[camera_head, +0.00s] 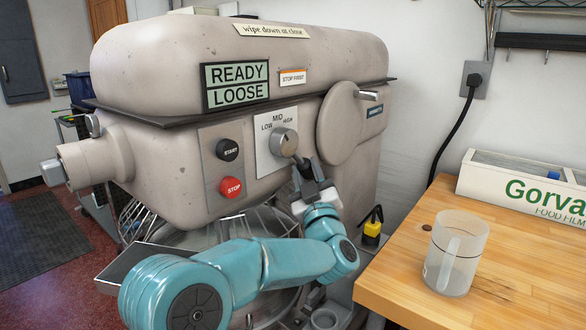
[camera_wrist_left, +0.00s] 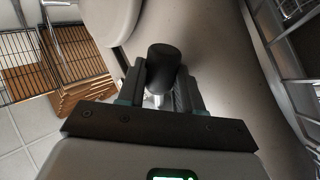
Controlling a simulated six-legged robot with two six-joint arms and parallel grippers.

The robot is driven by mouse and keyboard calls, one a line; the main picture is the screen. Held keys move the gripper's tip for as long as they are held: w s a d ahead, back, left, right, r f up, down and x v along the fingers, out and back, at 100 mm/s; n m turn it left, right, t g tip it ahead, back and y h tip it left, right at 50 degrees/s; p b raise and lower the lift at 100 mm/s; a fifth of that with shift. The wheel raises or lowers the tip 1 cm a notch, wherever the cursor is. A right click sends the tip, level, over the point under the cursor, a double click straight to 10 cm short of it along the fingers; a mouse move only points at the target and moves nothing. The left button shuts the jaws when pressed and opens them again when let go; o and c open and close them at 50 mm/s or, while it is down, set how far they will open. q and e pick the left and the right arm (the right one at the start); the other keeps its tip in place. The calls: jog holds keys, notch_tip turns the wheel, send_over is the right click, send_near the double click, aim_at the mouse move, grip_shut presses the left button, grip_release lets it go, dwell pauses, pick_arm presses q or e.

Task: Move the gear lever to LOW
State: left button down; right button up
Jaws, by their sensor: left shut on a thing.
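The gear lever (camera_head: 285,143) is a grey metal hub on a pale plate on the mixer's front, under the labels LOW, MID and HIGH. Its arm slants down and right from the hub; I cannot tell which label its pointer marks. My left gripper (camera_head: 303,168) is at the lever's lower right end, shut on its handle. In the left wrist view the lever's black grip (camera_wrist_left: 163,60) sits between the fingers of my left gripper (camera_wrist_left: 163,88). My right gripper is not in view.
A display (camera_head: 236,84) reads READY LOOSE. A wire-guarded bowl is below. A wooden table (camera_head: 400,283) with a clear jug (camera_head: 457,250) and film box (camera_head: 520,195) stands right.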

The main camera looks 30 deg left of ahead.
pick_arm(q)
jog(key=c, duration=0.8)
grip_release()
jog(key=shift+o, duration=0.2)
jog(key=shift+s+d+f+b, duration=0.2)
jog(key=shift+f+b, duration=0.1)
jog(key=shift+b, duration=0.05)
jog(key=b+v, duration=0.4)
jog(key=shift+s+d+f, duration=0.1)
jog(key=shift+s+d, duration=0.1)
jog(key=shift+d, duration=0.05)
jog(key=b+v, duration=0.7)
jog(key=v, duration=0.4)
